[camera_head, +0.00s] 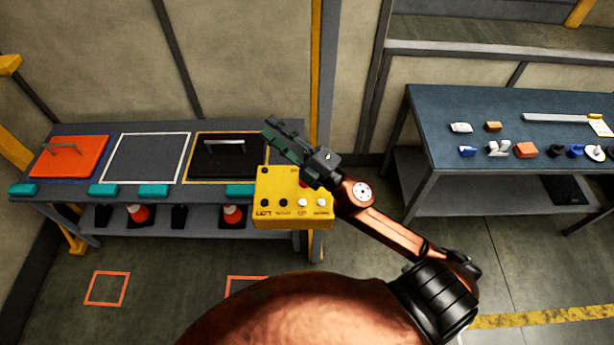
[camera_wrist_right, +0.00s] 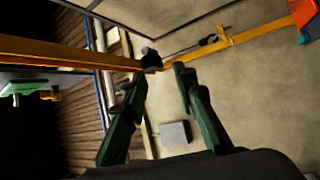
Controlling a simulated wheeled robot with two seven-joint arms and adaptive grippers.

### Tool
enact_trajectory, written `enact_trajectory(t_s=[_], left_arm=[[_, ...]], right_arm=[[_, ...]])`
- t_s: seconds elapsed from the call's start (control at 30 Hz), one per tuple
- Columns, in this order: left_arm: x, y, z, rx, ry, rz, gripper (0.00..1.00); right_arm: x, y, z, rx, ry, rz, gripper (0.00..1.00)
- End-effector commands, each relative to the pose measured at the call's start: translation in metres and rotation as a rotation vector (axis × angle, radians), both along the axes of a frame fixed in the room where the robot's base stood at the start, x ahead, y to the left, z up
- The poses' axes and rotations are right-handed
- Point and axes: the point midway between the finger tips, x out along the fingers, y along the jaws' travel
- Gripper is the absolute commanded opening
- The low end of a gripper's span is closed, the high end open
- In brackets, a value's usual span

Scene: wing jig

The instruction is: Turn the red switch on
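A yellow control box (camera_head: 290,212) stands in front of the post in the middle of the head view. It has a row of small black and white knobs above printed labels. A small red part (camera_head: 304,183), likely the red switch, shows at its upper right, mostly hidden by my right gripper, so its position cannot be told. My right gripper (camera_head: 272,138) is above the box's top edge in the picture, pointing up and left. In the right wrist view my right gripper (camera_wrist_right: 165,62) has its fingers apart with nothing between them. My left gripper is not in view.
A left bench (camera_head: 120,212) holds an orange panel (camera_head: 72,158) and a black handled panel (camera_head: 228,160). A blue table (camera_head: 435,112) with small parts stands at right. A yellow post (camera_head: 316,75) rises behind the box. The floor between the benches is clear.

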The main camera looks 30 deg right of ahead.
Motion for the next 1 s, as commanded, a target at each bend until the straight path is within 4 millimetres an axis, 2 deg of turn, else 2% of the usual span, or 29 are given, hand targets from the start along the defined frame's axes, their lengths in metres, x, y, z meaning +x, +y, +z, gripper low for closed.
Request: enact_trajectory(t_s=[0.03,0.07,0.1,0.13,0.2,0.27,0.37,0.4,0.47,0.5,0.6,0.73,0.83,1.0], left_arm=[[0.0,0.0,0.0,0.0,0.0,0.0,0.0],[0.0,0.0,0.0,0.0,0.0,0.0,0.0],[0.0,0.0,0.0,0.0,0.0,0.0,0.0],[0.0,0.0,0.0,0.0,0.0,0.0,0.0],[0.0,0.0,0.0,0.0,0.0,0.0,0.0],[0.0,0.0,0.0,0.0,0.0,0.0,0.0],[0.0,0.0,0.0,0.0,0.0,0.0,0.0],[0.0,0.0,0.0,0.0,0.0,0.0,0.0],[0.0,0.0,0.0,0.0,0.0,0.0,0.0],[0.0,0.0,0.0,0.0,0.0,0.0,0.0],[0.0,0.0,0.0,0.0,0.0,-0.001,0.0],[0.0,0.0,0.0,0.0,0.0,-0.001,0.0],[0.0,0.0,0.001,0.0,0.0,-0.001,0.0],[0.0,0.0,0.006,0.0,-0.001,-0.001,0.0]], right_arm=[[-0.007,0.034,0.008,-0.141,-0.065,0.103,0.26],[-0.013,0.053,0.007,-0.227,-0.098,0.166,0.26],[-0.022,0.077,0.001,-0.347,-0.133,0.248,0.26],[-0.029,0.092,-0.007,-0.439,-0.153,0.309,0.26],[-0.042,0.117,-0.037,-0.664,-0.177,0.437,0.26],[-0.049,0.123,-0.07,-0.864,-0.17,0.532,0.26],[-0.051,0.101,-0.129,-1.198,-0.101,0.653,0.26],[-0.049,0.083,-0.15,-1.324,-0.056,0.685,0.26],[-0.044,0.048,-0.173,-1.497,0.024,0.714,0.26],[-0.04,0.023,-0.185,-1.599,0.084,0.723,0.26],[-0.031,-0.035,-0.199,-1.795,0.23,0.722,0.26],[-0.026,-0.086,-0.201,-1.936,0.368,0.7,0.26],[-0.025,-0.103,-0.202,-1.976,0.417,0.692,0.26],[-0.018,-0.104,-0.22,-1.979,0.428,0.693,0.26]])
